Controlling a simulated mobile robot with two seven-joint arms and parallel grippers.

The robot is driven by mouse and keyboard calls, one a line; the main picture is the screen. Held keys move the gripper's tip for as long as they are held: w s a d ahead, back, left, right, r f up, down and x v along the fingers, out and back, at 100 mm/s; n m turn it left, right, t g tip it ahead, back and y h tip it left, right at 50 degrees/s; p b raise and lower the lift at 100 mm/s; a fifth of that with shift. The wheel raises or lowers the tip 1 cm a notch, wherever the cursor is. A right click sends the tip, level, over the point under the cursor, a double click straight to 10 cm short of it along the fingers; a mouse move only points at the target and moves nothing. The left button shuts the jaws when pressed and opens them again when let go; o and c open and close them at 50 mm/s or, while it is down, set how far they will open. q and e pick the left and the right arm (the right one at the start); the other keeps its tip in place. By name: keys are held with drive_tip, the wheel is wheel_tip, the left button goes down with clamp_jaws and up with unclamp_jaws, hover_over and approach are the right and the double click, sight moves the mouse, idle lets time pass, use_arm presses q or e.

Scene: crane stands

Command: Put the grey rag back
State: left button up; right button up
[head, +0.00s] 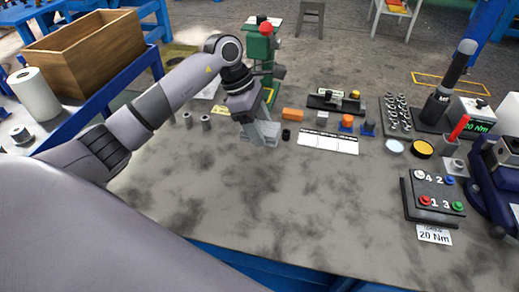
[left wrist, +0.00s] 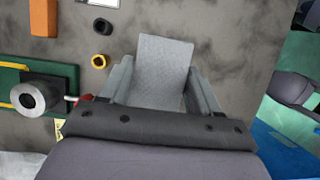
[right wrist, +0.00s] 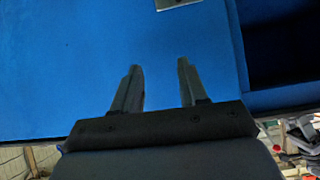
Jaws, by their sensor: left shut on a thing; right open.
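The grey rag (left wrist: 163,72) shows in the left wrist view as a flat, textured grey piece between the two fingers of my left gripper (left wrist: 163,88). The gripper is shut on it. In the head view my left gripper (head: 260,135) points down over the grey worktop, right in front of the green press (head: 262,45). There the rag is hard to tell from the grey fingers, and I cannot tell whether it touches the worktop. My right gripper (right wrist: 160,88) is open and empty, with a blue surface (right wrist: 90,60) behind it in the right wrist view.
An orange block (head: 292,114) and a small black ring (head: 286,134) lie close right of my left gripper. A white card strip (head: 331,141) and a button box (head: 433,194) lie farther right. A wooden crate (head: 85,52) stands at left. The worktop's front middle is clear.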

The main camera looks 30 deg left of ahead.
sight(265, 160)
use_arm(q)
drive_tip(key=shift+f, duration=3.95)
drive_tip(key=shift+f, duration=0.1)
drive_tip(key=shift+f+b, duration=0.15)
drive_tip(key=shift+b, duration=0.25)
drive_tip(key=o, duration=1)
drive_tip(key=shift+r, duration=0.2)
drive_tip(key=shift+a+r+p, duration=0.1)
drive_tip(key=shift+r+p, duration=0.2)
drive_tip(key=v, duration=1.1)
drive_tip(key=shift+a+r, duration=0.1)
drive_tip(key=shift+r, duration=0.15)
